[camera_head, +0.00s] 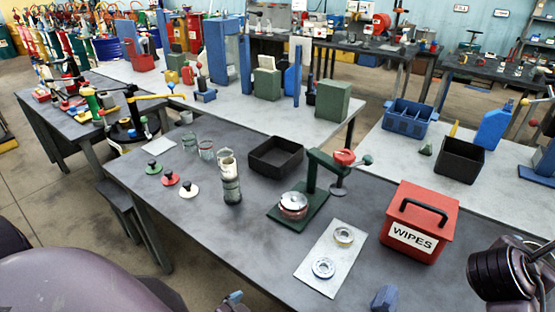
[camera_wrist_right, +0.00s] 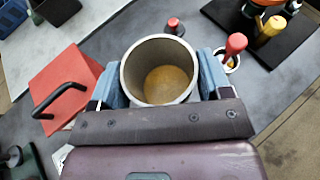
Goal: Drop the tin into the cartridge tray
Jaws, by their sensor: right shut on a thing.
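A grey round tin (camera_wrist_right: 160,52), open at the top, sits between the pale blue fingers of my right gripper (camera_wrist_right: 158,70) in the right wrist view. Its bottom inside is amber-brown. The right gripper is shut on it, with a finger at each side. I cannot make out the tin in the head view. A low, open black tray (camera_head: 262,166) stands mid-table behind the green press. It looks empty; I cannot tell whether it is the cartridge tray. A small part of my left gripper (camera_head: 235,299) shows at the bottom edge, its jaws cut off.
A red WIPES box (camera_head: 437,218) stands at the right; it is left of the tin in the wrist view (camera_wrist_right: 65,85). The green press (camera_head: 300,210), a plate with rings (camera_head: 316,267) and glass jars (camera_head: 206,149) share the table. A black bin (camera_head: 460,160) and blue crate (camera_head: 408,115) stand behind.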

